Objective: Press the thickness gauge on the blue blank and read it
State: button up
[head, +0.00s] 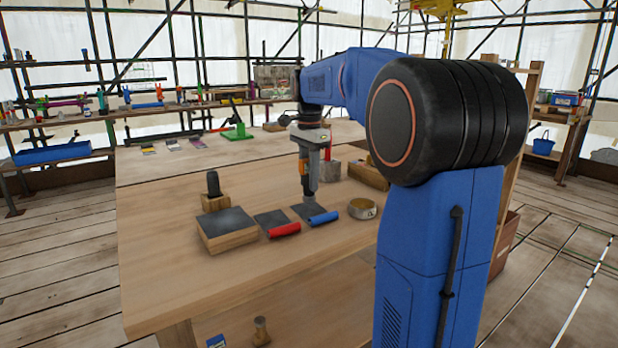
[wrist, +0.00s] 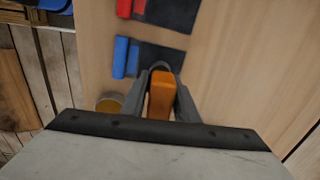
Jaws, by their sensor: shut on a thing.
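The blue blank (head: 323,218) is a dark flat sheet with a blue roll along one edge, lying on the bench. It also shows in the wrist view (wrist: 121,58). My gripper (head: 309,182) points down over it and is shut on the thickness gauge, whose orange body (wrist: 161,95) sits between the fingers in the wrist view. The gauge's dark round lower end overlaps the edge of the dark sheet. I cannot tell whether it touches the sheet. No gauge reading is visible. The red blank (head: 285,230), a similar sheet with a red roll, lies to the left.
A dark-topped wooden block (head: 227,230) and a black-handled tool in a wooden stand (head: 214,202) are at left. A round tin-like ring (head: 362,209) lies close right of the blue blank. A grey block (head: 329,171) and wooden box (head: 368,173) stand behind. The front bench is clear.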

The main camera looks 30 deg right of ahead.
jog(key=shift+f, duration=1.45)
dwell(1.4)
jog(key=shift+r, duration=0.1)
jog(key=shift+r, duration=2.45)
jog(key=shift+f, duration=0.15)
jog(key=shift+f, duration=2.15)
jog(key=o, duration=1.2)
jog(key=shift+o, duration=0.2)
